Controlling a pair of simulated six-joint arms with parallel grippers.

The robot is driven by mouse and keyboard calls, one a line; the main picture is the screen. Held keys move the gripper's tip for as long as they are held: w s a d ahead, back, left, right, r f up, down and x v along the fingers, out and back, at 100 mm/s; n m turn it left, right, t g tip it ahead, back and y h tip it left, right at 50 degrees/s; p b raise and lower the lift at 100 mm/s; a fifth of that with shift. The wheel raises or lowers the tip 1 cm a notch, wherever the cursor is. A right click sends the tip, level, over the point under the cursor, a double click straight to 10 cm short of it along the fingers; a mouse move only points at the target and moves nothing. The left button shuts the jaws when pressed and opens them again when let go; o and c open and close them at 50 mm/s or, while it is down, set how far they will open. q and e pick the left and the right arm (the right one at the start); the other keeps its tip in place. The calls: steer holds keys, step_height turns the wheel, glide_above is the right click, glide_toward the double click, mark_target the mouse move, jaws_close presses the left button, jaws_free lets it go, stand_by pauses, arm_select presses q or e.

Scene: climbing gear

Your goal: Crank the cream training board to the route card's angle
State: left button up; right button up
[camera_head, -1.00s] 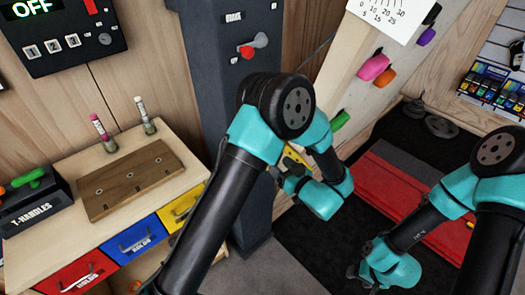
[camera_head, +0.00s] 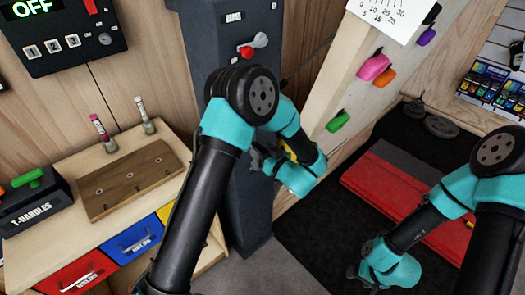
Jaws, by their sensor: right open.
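The cream training board (camera_head: 347,85) leans at the right of the grey post (camera_head: 213,60), with pink, purple and green holds on it. A white angle scale (camera_head: 385,14) with numbers up to 30 sits at its top; no pointer reading is clear. A red and grey lever (camera_head: 252,47) is on the post under a small label that seems to read BRAKE. My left gripper (camera_head: 262,160) is in front of the post, below the lever; its fingers are small and partly hidden. A yellow part (camera_head: 290,152) shows beside it. My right gripper (camera_head: 358,275) is open, low over the dark mat. I cannot make out a route card.
A wooden bench (camera_head: 60,150) at left holds a brown board (camera_head: 130,180), two marker-like tubes and a T-HANDLES box (camera_head: 35,205). A red and grey pad (camera_head: 400,195) lies on the black mat (camera_head: 300,235). A control panel (camera_head: 60,35) reads OFF.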

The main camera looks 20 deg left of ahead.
arm_select(q)
jaws_close()
stand_by(0.5)
